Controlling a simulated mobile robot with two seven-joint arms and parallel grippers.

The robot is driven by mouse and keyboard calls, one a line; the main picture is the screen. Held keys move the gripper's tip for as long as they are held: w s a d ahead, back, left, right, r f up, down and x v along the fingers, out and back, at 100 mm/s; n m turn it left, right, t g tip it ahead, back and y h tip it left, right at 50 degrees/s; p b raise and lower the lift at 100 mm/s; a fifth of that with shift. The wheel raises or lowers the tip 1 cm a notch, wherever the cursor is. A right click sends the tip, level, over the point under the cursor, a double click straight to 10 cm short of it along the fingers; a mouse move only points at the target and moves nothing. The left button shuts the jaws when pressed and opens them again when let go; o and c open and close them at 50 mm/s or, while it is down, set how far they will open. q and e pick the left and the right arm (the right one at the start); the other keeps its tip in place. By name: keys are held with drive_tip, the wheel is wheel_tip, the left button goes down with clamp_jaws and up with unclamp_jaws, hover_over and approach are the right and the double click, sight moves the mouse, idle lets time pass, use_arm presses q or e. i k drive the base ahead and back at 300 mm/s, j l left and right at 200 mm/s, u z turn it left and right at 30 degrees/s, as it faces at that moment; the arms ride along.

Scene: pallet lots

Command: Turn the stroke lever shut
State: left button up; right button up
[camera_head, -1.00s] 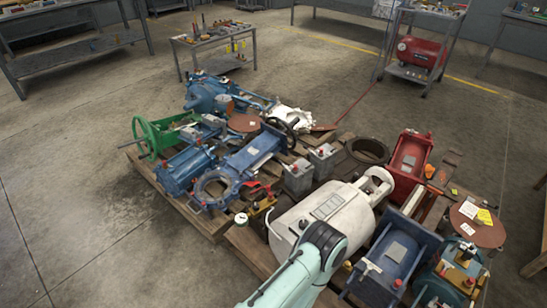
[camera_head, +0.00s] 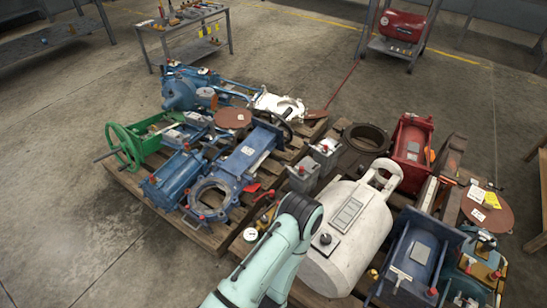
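I cannot tell which part is the stroke lever; several red-knobbed fittings show on the pallets. Two grey boxes with red knobs, a nearer one (camera_head: 302,176) and a farther one (camera_head: 326,152), stand in the middle. A blue open housing (camera_head: 412,250) at the lower right has a red knob and a white tag. A blue cylinder actuator (camera_head: 174,180) lies at the left. A mint-green arm of mine rises from the bottom middle and hides part of the near pallet edge. Neither gripper shows in the picture.
A white tank (camera_head: 345,235) lies on the right pallet beside a red housing (camera_head: 410,148). A green handwheel (camera_head: 123,146) sticks out past the left pallet (camera_head: 150,196). A tool cart (camera_head: 185,22) and a red compressor (camera_head: 402,24) stand behind. The floor at the left is clear.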

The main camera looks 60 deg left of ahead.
sight(282, 163)
drive_tip(key=k+j, duration=0.1)
drive_tip(key=j, duration=0.8)
drive_tip(key=k+j, duration=0.15)
drive_tip(key=j, duration=0.25)
drive_tip(key=k+j, duration=0.1)
drive_tip(key=j, duration=0.35)
